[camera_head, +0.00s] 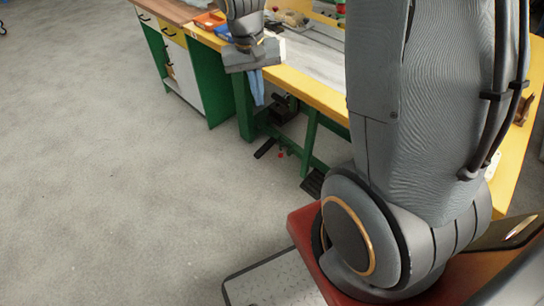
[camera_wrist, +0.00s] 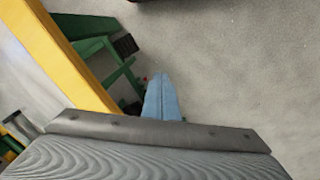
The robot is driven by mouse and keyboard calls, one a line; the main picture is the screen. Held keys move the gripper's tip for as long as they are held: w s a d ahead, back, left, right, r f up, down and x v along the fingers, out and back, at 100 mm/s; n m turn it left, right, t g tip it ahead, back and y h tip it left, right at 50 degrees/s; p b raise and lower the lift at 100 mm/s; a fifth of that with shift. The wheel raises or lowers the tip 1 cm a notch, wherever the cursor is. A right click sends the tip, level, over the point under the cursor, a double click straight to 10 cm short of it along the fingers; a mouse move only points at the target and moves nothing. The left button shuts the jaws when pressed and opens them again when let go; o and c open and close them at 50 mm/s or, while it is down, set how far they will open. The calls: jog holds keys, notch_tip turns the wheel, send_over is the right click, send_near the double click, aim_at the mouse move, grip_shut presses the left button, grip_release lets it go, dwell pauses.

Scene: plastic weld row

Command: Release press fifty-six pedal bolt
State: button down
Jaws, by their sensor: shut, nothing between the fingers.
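My gripper (camera_head: 259,103) has blue fingers pressed together, pointing down beside the yellow-edged bench. Its shut fingers (camera_wrist: 160,78) also show in the wrist view, with nothing between them. Below and to the right in the head view, a black pedal (camera_head: 265,148) sits low under the bench. A small red part (camera_head: 281,154) is beside it, apart from my fingers. The red part (camera_wrist: 145,78) shows just left of the fingertips in the wrist view. I cannot tell whether it is the bolt, and no press number is readable.
The yellow bench edge (camera_head: 310,93) and green legs (camera_head: 310,138) stand close to my gripper. Another dark pedal (camera_head: 312,182) lies nearer me. A green and white cabinet (camera_head: 186,82) with an orange bin (camera_head: 208,21) above is at the back. Open grey floor lies left.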

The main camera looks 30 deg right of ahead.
jog(key=w+d+f+m+g+h+b, duration=0.1)
jog(key=w+d+f+m+b, duration=0.2)
jog(key=w+f+b, duration=0.7)
jog(key=w+d+f+m+h+b, duration=0.2)
jog(key=w+d+f+b, duration=0.4)
jog(key=f, duration=2.2)
jog(key=w+d+f+m+g+h+b, duration=0.1)
jog(key=w+d+f+m+b, duration=0.3)
jog(key=w+f+b, duration=1.1)
notch_tip(320, 180, down, 4)
jog(key=d+h+b, duration=0.1)
jog(key=b, duration=0.6)
jog(key=shift+w+f+m+g+b, duration=0.15)
jog(key=shift+w+m+g+b, duration=0.15)
jog(key=shift+b, duration=0.1)
jog(key=b+x, duration=0.4)
jog(key=x, duration=0.6)
jog(key=shift+b, duration=0.35)
jog(key=shift+s, duration=0.1)
